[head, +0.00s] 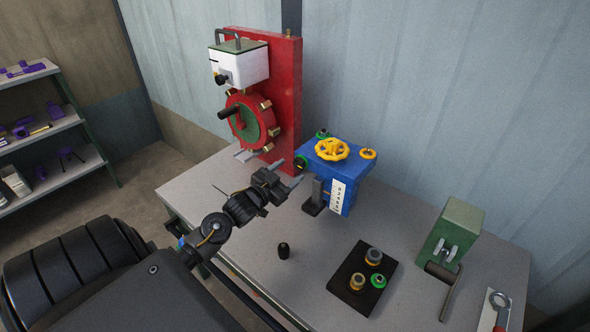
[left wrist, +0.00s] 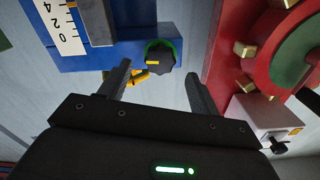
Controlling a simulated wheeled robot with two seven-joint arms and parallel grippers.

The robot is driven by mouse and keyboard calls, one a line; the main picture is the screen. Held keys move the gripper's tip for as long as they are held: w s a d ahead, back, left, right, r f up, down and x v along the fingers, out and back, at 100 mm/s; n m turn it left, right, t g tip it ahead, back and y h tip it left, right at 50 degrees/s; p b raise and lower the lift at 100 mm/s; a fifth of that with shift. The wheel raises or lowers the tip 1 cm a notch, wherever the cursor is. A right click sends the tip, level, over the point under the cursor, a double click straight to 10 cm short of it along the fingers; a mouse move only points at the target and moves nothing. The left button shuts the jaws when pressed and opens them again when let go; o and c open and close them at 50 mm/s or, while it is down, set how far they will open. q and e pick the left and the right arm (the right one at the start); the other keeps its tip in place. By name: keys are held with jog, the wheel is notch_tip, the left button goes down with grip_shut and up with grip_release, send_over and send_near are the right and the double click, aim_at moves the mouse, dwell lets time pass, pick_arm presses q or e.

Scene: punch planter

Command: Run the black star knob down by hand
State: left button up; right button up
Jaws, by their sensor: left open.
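A dark, lobed knob with a green ring and a yellow mark (left wrist: 160,58) is on the blue housing (left wrist: 110,48), near its corner, in the left wrist view. In the head view, a dark knob with green (head: 301,162) shows at the left edge of the blue housing (head: 353,172); it appears to be the same one. My left gripper (head: 291,175) is open and empty in front of the housing's left end. In the left wrist view its fingers (left wrist: 159,72) frame the knob from either side, with a visible gap. My right gripper is out of view.
A red panel (head: 287,100) with a crank wheel stands close on the left. A yellow handwheel (head: 332,149) tops the housing. A black mat (head: 345,296) holds several knobs.

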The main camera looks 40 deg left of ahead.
pick_arm(q)
jog(key=s+b, duration=0.1)
jog(key=s, duration=0.5)
jog(key=shift+s, duration=0.35)
jog(key=shift+d, duration=0.1)
jog(key=s+b, duration=0.2)
jog(key=s, duration=0.9)
jog(key=shift+w+d, duration=0.1)
jog(key=shift+d, duration=0.05)
dwell(0.4)
